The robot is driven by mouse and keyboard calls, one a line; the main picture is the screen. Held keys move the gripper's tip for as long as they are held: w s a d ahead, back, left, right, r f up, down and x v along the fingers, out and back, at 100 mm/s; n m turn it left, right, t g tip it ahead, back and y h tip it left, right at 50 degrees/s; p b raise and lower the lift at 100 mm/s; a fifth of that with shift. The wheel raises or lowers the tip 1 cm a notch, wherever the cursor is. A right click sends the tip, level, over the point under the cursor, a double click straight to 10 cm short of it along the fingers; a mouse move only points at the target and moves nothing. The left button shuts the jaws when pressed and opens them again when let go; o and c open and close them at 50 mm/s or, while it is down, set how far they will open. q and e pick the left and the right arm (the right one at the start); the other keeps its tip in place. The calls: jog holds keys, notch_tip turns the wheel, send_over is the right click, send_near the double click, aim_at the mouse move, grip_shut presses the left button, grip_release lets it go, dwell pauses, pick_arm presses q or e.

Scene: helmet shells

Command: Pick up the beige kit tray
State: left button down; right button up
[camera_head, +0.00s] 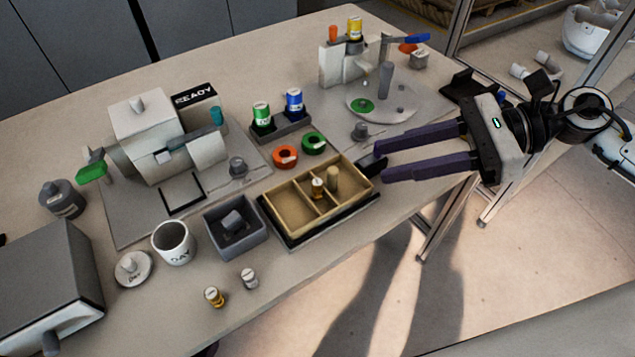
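The beige kit tray (291,211) sits on a dark base near the front edge of the table. It has compartments; a small brass-coloured piece (318,187) and a tan cylinder (332,177) stand in it. A dark tab (371,167) sticks out at its right end. My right gripper (381,161) reaches in from the right with its two purple fingers apart. The fingertips are close to the tab, one on either side as seen here; whether they touch it I cannot tell. My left gripper is not in view.
A grey square bin (236,228) and a white mug (173,243) stand left of the tray. Orange (285,157) and green (314,143) rings lie just behind it. A machine (160,140) stands at back left. The table's front edge is close to the tray.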

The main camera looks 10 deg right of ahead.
aim_at(348, 190)
jog(key=shift+w+a+f, duration=0.1)
jog(key=shift+a+f, duration=0.05)
jog(key=shift+a, duration=0.45)
jog(key=shift+w+a+f, duration=0.2)
jog(key=shift+a+f, duration=0.1)
jog(key=shift+a, duration=0.25)
jog(key=p+x, duration=0.1)
jog(key=x, duration=0.3)
jog(key=shift+w+a+r, duration=0.1)
jog(key=shift+r, duration=0.05)
jog(key=shift+w+a+f, duration=0.1)
jog(key=shift+a+f, duration=0.2)
jog(key=shift+a, duration=0.15)
grip_shut()
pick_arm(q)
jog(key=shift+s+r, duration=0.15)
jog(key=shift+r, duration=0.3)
